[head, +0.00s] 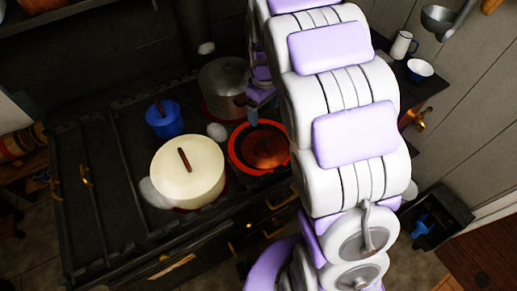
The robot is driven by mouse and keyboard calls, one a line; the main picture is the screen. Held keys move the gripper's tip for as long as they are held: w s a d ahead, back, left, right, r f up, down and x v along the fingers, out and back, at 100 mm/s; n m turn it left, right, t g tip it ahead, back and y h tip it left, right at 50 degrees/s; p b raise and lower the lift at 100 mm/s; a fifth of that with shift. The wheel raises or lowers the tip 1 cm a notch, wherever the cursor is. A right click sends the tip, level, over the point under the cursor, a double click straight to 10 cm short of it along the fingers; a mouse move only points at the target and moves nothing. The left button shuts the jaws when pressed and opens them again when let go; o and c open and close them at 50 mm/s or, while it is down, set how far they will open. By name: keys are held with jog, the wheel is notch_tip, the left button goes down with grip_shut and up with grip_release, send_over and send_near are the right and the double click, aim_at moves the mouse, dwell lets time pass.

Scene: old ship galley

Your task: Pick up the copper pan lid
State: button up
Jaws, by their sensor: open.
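A round, dark copper-coloured lid (265,146) is on the stove, inside or on top of a bright orange-red ring (236,155). I cannot tell whether that ring is a pan rim or a glowing burner. My gripper (261,97) is above and slightly behind the lid, mostly hidden by my own arm. It is open and appears apart from the lid, with nothing seen in it.
A cream pot (187,183) with a dark handle stands left of the lid. A grey metal pot (222,78) is behind it, close to my gripper. A blue pot (163,121) stands further left. A white mug (400,45) and bowl (420,69) are at right.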

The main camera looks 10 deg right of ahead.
jog(key=b, duration=0.3)
send_near(265, 141)
jog(key=f, duration=0.5)
jog(key=shift+a+f, duration=0.1)
jog(key=shift+a, duration=0.1)
jog(key=f+b, duration=0.1)
jog(key=f, duration=0.4)
jog(key=shift+w+d+f+b, duration=0.1)
jog(key=shift+d+b, duration=0.1)
jog(key=shift+b, duration=0.15)
jog(key=shift+s, duration=0.2)
jog(key=c, duration=1.7)
jog(key=shift+o, duration=0.2)
